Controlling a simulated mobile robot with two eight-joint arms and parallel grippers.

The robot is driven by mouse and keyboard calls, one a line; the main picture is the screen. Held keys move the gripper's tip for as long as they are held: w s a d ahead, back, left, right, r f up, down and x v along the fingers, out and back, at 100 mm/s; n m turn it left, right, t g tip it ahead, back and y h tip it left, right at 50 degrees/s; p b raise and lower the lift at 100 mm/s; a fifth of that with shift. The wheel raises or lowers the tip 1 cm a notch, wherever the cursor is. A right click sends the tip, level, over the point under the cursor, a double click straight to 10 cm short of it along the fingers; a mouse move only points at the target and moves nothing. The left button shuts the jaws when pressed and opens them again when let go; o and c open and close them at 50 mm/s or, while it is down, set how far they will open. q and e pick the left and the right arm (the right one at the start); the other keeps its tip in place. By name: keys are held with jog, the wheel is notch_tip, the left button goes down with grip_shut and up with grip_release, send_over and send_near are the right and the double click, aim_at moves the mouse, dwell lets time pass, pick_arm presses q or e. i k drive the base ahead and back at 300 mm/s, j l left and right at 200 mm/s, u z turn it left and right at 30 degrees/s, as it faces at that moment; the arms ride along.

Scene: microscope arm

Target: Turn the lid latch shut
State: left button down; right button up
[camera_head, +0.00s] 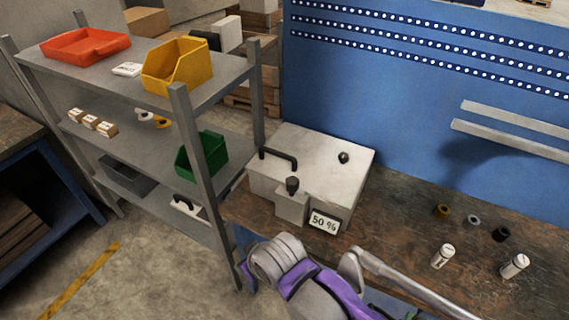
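A white box (325,145) sits on the brown workbench (400,215) against the blue wall. A small round black knob (344,157) sits on the top further right. A black knob or lever (292,184) stands on a small block (291,207) at the box's front. I cannot tell which of these is the lid latch, or whether it is turned shut. Grey and purple links of my own arm show at the bottom, in front of the box. No fingertips of either gripper show.
A grey shelf rack (187,130) with a red tray (85,46), yellow bin (178,66) and green bin (202,155) stands left of the box. A "50 %" sign (323,221) is at the box's front. White cylinders (442,256) and small rings stand at right.

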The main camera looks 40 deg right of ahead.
aim_at(292, 183)
jog(key=i+l+u, duration=0.1)
jog(key=i+u, duration=0.35)
jog(key=u, duration=1.2)
jog(key=l+u, duration=0.15)
jog(key=u, duration=1.1)
jog(key=l+u, duration=0.1)
jog(key=u, duration=1.1)
jog(key=l+u, duration=0.1)
jog(key=u, duration=2.35)
jog(key=k+j+u, duration=0.1)
jog(key=u, duration=1.15)
jog(key=j+u, duration=0.1)
jog(key=u, duration=2.35)
jog(key=i+j, duration=0.05)
